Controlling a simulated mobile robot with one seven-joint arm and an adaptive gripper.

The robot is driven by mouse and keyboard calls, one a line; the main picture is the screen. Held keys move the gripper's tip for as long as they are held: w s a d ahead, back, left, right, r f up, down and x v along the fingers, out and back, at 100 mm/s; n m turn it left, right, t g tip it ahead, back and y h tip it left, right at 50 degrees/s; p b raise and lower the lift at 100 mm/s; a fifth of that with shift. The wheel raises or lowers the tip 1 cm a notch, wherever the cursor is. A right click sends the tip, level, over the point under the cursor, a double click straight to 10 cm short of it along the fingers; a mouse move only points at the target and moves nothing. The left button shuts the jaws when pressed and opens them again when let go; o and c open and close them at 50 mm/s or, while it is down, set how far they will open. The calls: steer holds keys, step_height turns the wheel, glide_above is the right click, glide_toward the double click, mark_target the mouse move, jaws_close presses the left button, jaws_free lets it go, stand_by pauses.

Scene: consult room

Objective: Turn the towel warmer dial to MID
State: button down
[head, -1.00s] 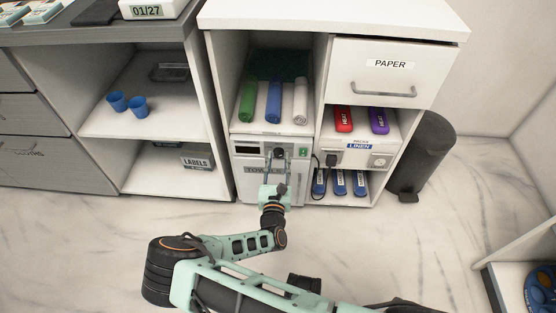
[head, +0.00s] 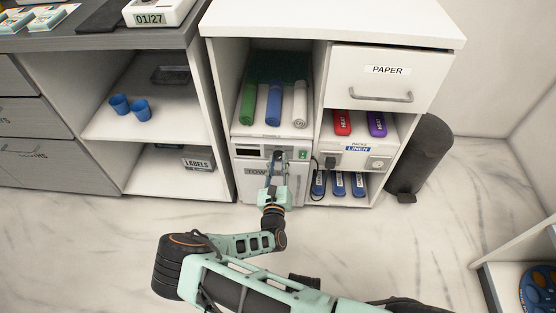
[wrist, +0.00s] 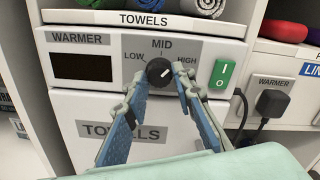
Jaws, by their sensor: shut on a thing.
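The towel warmer (head: 246,168) stands at the lower left of the white cabinet; its front panel shows in the wrist view (wrist: 215,57). Its dark round dial (wrist: 159,71) sits below the MID mark (wrist: 161,43), between LOW on the left and HIGH on the right. A pale mark on the dial appears to slant up and right, toward HIGH. My gripper (wrist: 161,78) is shut on the dial, one finger on each side; it also shows in the head view (head: 276,160). The fingers leave the dial's face visible.
A green power switch (wrist: 222,74) is close right of my gripper. A plug with a cord (wrist: 270,105) sits farther right. The warmer's dark display (wrist: 82,66) is on the left. Rolled towels (head: 273,104) lie on the shelf above. A dark bin (head: 421,160) stands right of the cabinet.

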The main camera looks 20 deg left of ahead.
steer(key=n+p, duration=0.1)
steer(key=n, duration=0.2)
steer(key=shift+n, duration=2.3)
steer(key=shift+d, duration=0.1)
steer(key=c, duration=1.6)
jaws_free()
steer(key=shift+r, duration=0.1)
step_height(320, 180, up, 10)
steer(key=shift+f, duration=0.1)
